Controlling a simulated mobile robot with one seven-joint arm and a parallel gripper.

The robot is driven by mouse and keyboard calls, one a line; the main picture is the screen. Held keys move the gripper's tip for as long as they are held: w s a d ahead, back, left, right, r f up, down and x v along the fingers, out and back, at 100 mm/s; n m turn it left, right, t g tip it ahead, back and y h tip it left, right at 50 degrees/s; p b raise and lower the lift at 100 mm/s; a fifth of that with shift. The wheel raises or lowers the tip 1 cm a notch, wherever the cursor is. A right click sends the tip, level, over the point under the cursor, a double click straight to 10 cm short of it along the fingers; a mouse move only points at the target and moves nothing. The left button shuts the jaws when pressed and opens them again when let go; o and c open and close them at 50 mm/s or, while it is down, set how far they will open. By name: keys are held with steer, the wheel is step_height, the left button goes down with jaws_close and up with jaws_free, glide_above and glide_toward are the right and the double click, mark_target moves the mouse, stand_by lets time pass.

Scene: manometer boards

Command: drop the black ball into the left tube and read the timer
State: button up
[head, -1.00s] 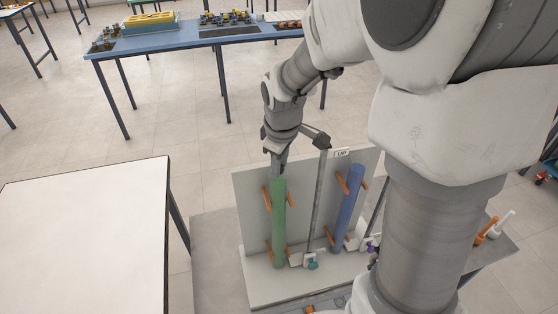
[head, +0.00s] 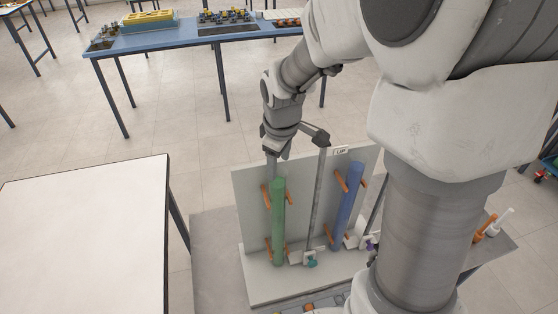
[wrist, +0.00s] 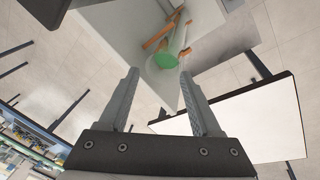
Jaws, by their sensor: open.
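The left tube (head: 279,222) is green and stands upright on a pale board, held by orange clips. The right tube (head: 347,208) is blue and leans slightly. My gripper (head: 271,172) is at the top of the green tube. In the wrist view my gripper (wrist: 158,78) is open with nothing between its fingers, and the green tube's top (wrist: 166,60) shows just beyond the fingertips. The black ball is not visible in either view. No timer reading can be made out; the foot of the board is partly cut off and behind my arm.
The board (head: 250,205) stands on a grey table, with a grey post (head: 318,195) between the tubes and an "UP" label (head: 341,152) at its top. A bare white table (head: 85,235) is at left. A blue bench (head: 180,39) with equipment is behind.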

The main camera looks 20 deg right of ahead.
step_height(320, 180, up, 7)
steer(key=p, duration=0.5)
steer(key=s+r+m+t, duration=0.1)
steer(key=s+r+m, duration=0.3)
steer(key=s, duration=0.5)
steer(key=s+r+m+t, duration=0.1)
steer(key=s+r+m, duration=0.4)
steer(key=s, duration=0.5)
step_height(320, 180, up, 2)
steer(key=shift+s+r+t, duration=0.1)
steer(key=shift+s+t, duration=0.2)
steer(key=shift+t, duration=0.1)
